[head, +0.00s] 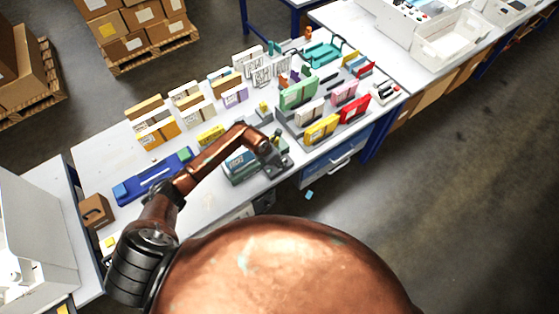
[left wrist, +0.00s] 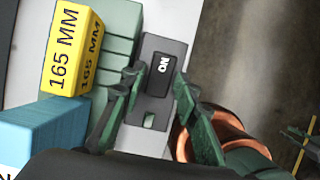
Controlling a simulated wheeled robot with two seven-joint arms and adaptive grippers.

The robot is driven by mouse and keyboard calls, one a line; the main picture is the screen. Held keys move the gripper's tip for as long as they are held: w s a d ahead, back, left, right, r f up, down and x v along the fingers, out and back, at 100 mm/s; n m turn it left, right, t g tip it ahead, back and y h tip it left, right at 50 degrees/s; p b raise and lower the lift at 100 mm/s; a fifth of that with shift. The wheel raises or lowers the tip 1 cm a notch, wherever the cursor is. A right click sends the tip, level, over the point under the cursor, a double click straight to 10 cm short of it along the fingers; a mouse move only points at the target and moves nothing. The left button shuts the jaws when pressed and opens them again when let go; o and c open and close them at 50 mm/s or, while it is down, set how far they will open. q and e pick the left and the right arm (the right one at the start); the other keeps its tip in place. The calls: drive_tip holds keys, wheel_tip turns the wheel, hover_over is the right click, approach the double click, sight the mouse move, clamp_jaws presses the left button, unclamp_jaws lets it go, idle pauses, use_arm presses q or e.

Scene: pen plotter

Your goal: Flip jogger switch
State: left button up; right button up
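The jogger switch is a black rocker (left wrist: 161,67) marked ON, set in a dark grey housing (left wrist: 155,107) with a small light slot near its lower end. My left gripper (left wrist: 157,76) is open, with one green-black finger on each side of the switch in the left wrist view. I cannot tell whether the fingers touch the housing. In the head view my left gripper (head: 276,157) reaches down beside the green jogger (head: 240,178) near the table's front edge, and it mostly hides the switch.
A yellow block (left wrist: 72,48) marked 165 MM and a blue block (left wrist: 45,135) lie close left of the housing, by green ribs (left wrist: 122,32). Coloured card stacks in a rack (head: 322,127) stand to the right. A blue tray (head: 150,180) lies at the left.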

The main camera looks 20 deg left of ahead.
use_arm(q)
drive_tip(key=shift+f, duration=0.3)
drive_tip(key=shift+c, duration=0.6)
